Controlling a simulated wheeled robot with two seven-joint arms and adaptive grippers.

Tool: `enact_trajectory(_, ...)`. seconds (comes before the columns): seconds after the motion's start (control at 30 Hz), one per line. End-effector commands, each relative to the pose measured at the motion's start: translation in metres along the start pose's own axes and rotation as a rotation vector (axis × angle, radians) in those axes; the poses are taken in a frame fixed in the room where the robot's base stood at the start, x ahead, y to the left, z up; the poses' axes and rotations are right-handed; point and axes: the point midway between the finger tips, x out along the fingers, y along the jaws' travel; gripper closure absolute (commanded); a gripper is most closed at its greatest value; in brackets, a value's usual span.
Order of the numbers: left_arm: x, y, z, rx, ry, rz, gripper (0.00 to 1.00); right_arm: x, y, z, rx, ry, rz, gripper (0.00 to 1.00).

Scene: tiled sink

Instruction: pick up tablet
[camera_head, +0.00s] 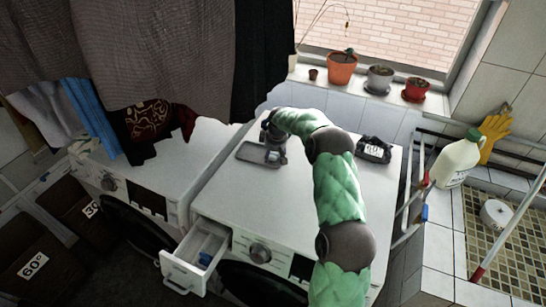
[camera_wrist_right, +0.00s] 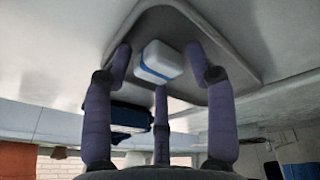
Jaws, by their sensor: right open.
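The tablet, a small white block with a blue band (camera_wrist_right: 158,62), shows in the right wrist view on a grey tray (camera_wrist_right: 215,40). In the head view the tray (camera_head: 250,154) lies on the right-hand machine's white top, and I cannot make out the tablet there. My right gripper (camera_head: 274,143) is low over the tray's right part. In the wrist view its purple fingers (camera_wrist_right: 160,72) are spread around the tablet, with gaps on both sides; it is open and empty. Whether a finger touches the tablet I cannot tell. My left gripper is not in view.
A dark pack with a white label (camera_head: 374,150) lies right of my arm. Dark clothes (camera_head: 165,60) hang at upper left. A detergent drawer (camera_head: 198,255) juts out in front. A white jug (camera_head: 457,160) stands at right. The machine top before the tray is clear.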

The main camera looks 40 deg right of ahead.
Motion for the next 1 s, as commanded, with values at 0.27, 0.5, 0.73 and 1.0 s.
enact_trajectory(0.27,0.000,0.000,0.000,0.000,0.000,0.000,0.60,0.000,0.000,0.000,0.000,-0.001,-0.001,0.78)
enact_trajectory(0.5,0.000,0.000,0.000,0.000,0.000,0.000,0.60,0.000,-0.001,0.000,0.000,-0.001,-0.002,0.78)
enact_trajectory(0.73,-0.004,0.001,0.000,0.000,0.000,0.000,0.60,-0.008,-0.002,-0.003,0.000,-0.001,-0.001,0.78)
enact_trajectory(1.0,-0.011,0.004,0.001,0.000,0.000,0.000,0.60,-0.024,-0.004,-0.008,-0.001,0.000,-0.001,0.78)
